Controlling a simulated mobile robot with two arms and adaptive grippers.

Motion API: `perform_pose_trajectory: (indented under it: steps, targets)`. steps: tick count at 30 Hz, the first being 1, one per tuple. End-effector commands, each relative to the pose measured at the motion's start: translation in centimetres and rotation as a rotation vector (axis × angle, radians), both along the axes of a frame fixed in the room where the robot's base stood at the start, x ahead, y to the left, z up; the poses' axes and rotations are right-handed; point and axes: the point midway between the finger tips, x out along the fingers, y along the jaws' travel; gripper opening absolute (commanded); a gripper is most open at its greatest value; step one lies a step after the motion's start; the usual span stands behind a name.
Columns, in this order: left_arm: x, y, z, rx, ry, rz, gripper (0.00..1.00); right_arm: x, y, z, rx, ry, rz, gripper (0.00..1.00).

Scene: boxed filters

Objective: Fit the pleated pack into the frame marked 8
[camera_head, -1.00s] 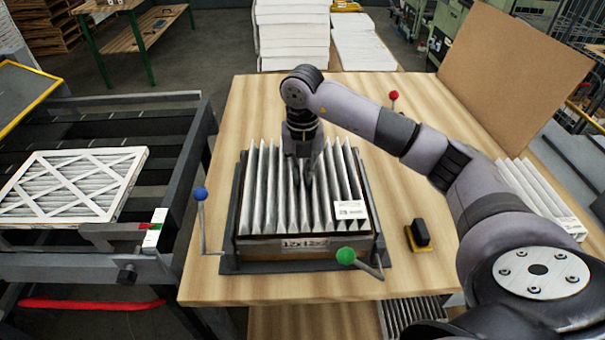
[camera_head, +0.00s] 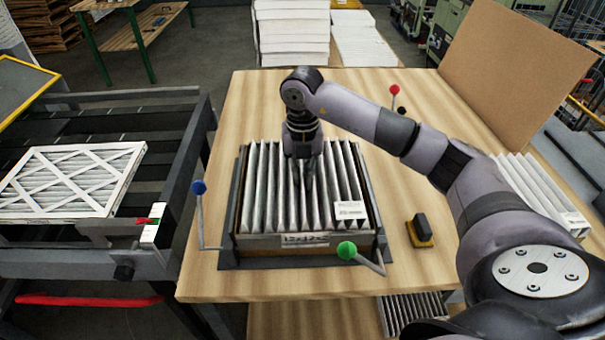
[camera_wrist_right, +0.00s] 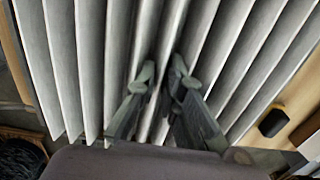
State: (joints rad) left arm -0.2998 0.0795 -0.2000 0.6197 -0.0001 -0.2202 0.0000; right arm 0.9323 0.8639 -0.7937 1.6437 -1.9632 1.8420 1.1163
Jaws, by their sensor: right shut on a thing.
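The grey-white pleated pack (camera_head: 270,195) lies with its pleats running front to back, within the outline of a frame (camera_head: 255,241) in the dark fixture on the bench. The frame's front carries a printed label too blurred to read surely. My right gripper (camera_head: 303,185) points down at the middle of the pack. It is shut on a pleat, as the right wrist view (camera_wrist_right: 163,85) also shows. A white label sits on the pack's front right. Whether the pack touches the frame's bottom is hidden. My left gripper is not in view.
The fixture has a blue-knobbed lever (camera_head: 198,187) at left and a green-knobbed one (camera_head: 347,250) at front right. A black-and-yellow block (camera_head: 420,232) lies to the right. Another pleated pack (camera_head: 540,195) is at the right edge. A finished-looking filter (camera_head: 75,180) lies on the left conveyor.

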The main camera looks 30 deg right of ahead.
Motion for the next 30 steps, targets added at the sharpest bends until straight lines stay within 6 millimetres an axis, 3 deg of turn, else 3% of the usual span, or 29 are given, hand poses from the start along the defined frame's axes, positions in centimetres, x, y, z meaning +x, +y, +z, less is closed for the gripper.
perform_pose_trajectory:
  steps: [30]
  targets:
    - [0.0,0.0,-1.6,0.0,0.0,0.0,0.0,0.0,0.0,-2.1,0.0,0.0,0.0,0.0]
